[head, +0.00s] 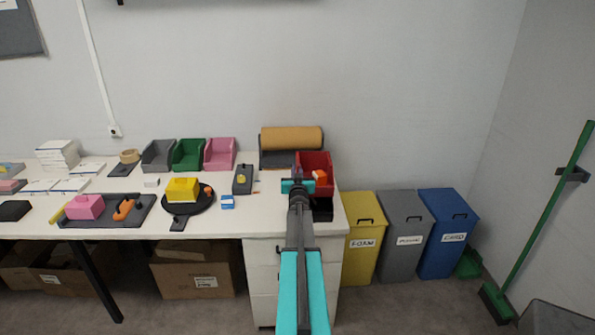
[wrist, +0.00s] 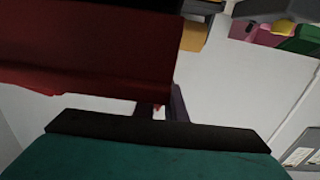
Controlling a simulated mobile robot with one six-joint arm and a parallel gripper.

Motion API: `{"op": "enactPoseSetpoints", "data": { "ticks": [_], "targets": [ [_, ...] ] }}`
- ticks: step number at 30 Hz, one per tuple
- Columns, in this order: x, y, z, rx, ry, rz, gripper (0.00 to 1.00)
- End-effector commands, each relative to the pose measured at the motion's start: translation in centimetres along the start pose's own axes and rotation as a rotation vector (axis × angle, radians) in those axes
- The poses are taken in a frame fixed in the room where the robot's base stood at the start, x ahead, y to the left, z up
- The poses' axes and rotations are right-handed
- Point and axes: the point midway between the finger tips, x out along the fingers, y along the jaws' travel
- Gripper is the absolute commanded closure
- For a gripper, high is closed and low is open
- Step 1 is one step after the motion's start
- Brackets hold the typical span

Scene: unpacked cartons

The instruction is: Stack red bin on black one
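The red bin (head: 327,180) is at the right end of the desk, with a small orange object in it. In the wrist view the red bin (wrist: 90,50) fills the upper left, very close. The black bin (head: 322,215) shows just in front of and below the red one, partly hidden by my arm. My gripper (head: 297,187) is at the red bin's left front side. In the wrist view the fingertips (wrist: 162,110) meet the red bin's lower edge. Whether they are closed on its wall is unclear. I cannot tell whether the red bin touches the black one.
Grey, green and pink bins (head: 220,153) stand at the back of the desk (head: 140,232). A brown roll (head: 291,139) is behind the red bin. Yellow, grey and blue waste bins (head: 403,240) stand right of the desk. Several loose items lie on the desk's left.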

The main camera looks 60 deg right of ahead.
Motion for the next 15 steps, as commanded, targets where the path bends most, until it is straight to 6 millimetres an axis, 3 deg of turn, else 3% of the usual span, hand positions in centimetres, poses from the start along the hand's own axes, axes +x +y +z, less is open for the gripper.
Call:
{"op": "enactPoseSetpoints", "data": {
  "ticks": [2, 15],
  "targets": [
    [0.00, 0.01, -0.06, 0.000, 0.000, 0.000, 0.75],
    [-0.28, 0.02, 0.10, 0.001, -0.002, 0.000, 0.75]
  ]
}}
